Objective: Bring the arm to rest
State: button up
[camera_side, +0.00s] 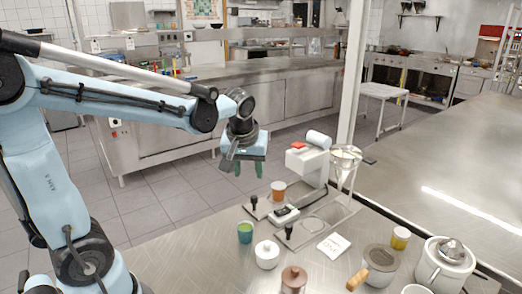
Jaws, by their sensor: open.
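My gripper (249,169) hangs in the air with its green fingers pointing down and apart, open and empty. It is above the back left of the steel worktop (190,255), higher than the objects there. My light blue arm reaches in from the left edge. The gripper touches neither.
A white machine (308,163) and a glass funnel on a stand (345,160) are to the right.

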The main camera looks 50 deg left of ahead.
jog(key=s+d+f+m+t+h, duration=0.1)
jog(key=s+d+m+t+h, duration=0.2)
jog(key=s+d+m, duration=0.4)
jog(key=shift+s+d+m+t, duration=0.2)
jog(key=shift+d+m+t, duration=0.3)
jog(key=shift+d+m, duration=0.75)
